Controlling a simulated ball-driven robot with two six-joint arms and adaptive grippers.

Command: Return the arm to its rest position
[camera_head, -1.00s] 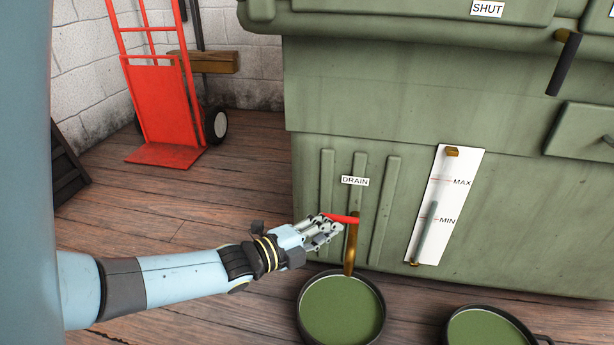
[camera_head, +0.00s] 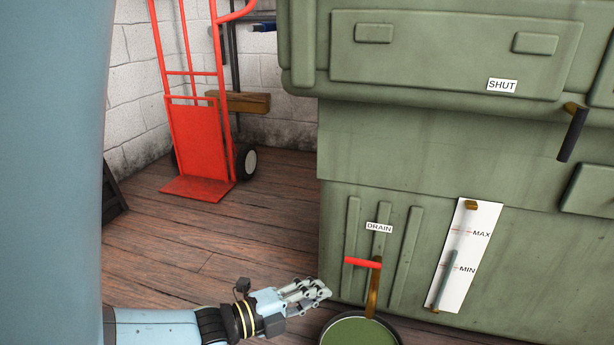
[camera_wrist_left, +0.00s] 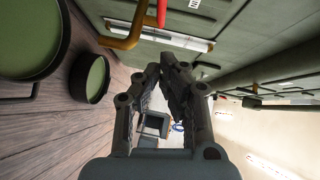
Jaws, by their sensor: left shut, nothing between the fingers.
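My left gripper (camera_head: 322,291) is at the bottom middle of the head view, on an arm that comes in from the lower left. Its fingers are closed together with nothing between them, as the left wrist view (camera_wrist_left: 165,62) also shows. It is apart from the red drain handle (camera_head: 363,262), to the left of and below it. The handle sits on a brass drain pipe (camera_head: 373,292) on the green machine (camera_head: 420,140). In the left wrist view the pipe (camera_wrist_left: 127,40) and red handle (camera_wrist_left: 162,12) show ahead of the fingers. My right gripper is not in view.
A pan of green liquid (camera_head: 358,332) stands under the pipe; two pans show in the left wrist view (camera_wrist_left: 90,78). A sight gauge (camera_head: 464,255) and a dark lever (camera_head: 572,135) are on the machine. A red hand truck (camera_head: 203,150) stands at the back left. Wooden floor between is clear.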

